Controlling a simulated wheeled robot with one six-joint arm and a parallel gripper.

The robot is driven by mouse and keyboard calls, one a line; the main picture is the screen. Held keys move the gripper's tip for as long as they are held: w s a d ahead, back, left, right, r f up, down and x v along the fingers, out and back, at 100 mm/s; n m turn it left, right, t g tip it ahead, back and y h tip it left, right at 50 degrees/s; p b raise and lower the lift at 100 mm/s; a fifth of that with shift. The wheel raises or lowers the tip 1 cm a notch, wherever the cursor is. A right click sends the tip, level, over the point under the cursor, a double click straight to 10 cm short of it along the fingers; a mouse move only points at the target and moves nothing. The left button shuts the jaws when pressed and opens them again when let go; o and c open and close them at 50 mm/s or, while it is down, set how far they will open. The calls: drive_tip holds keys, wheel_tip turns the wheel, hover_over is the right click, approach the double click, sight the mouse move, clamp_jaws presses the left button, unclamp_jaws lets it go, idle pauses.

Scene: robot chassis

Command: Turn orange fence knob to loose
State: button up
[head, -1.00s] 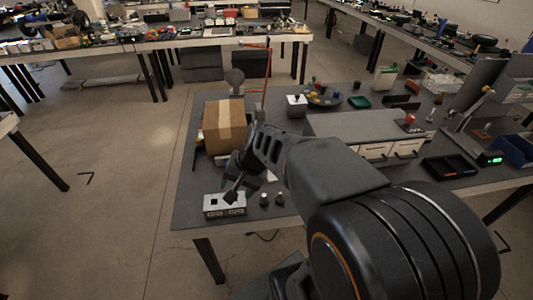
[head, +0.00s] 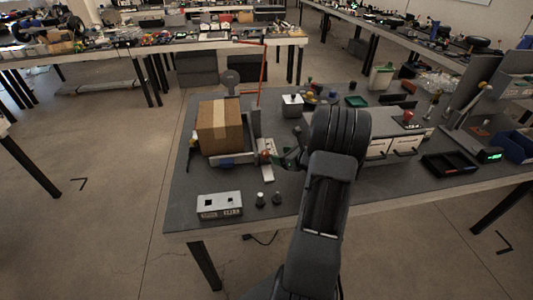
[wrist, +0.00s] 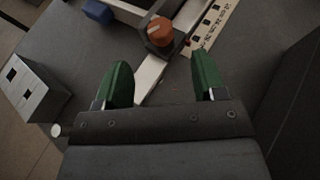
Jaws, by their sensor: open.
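The orange fence knob (wrist: 160,31) is at the top centre of the wrist view. It is a round orange cap with a pale line on top, on a dark block over a light rail (wrist: 149,72). My gripper (wrist: 163,72) has two green fingers, open and apart with nothing between the tips. The knob lies ahead of the fingertips, and a gap shows between them. In the head view my gripper (head: 276,159) is small and partly hidden by my arm, close to the fence beside the cardboard box.
A cardboard box (head: 220,127) sits behind the fence. A white switch box (head: 219,204) and two small posts stand at the near table edge. A numbered scale strip (wrist: 213,25) runs beside the knob. A white drawer unit (head: 390,143) stands to the right.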

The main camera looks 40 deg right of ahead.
sight(265, 152)
drive_tip(key=x, duration=0.9)
drive_tip(key=shift+s, duration=0.1)
drive_tip(key=shift+c, duration=0.2)
drive_tip(key=c, duration=0.9)
drive_tip(key=shift+n+g+y, duration=0.3)
drive_tip(key=shift+n+y, duration=0.5)
drive_tip(key=shift+y, duration=0.1)
drive_tip(key=o, duration=0.9)
drive_tip(key=shift+o, duration=0.2)
drive_tip(key=shift+s, duration=0.1)
